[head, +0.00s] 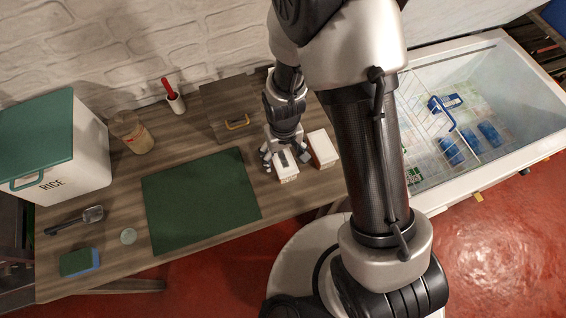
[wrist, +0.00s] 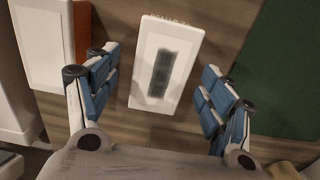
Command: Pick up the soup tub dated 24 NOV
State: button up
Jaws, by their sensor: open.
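A white tub (head: 287,173) stands on the wooden counter under my gripper (head: 285,154). In the wrist view the tub's white lid (wrist: 182,35) has a dark rectangular patch in its middle. Lettering on its far edge is too small to read, so I cannot tell its date.
A green mat (head: 200,198) lies left of the tubs. A rice bin (head: 60,145), a jar (head: 132,132) and a cup with a red utensil (head: 175,101) stand farther left. A glass-topped chest (head: 490,110) is at right.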

aim_at(283, 159)
notch_tip(283, 159, down, 4)
jog(key=shift+r+b, duration=0.2)
jog(key=shift+b, duration=0.35)
jog(key=shift+r, duration=0.1)
jog(key=shift+c, duration=0.5)
jog(key=c, duration=1.3)
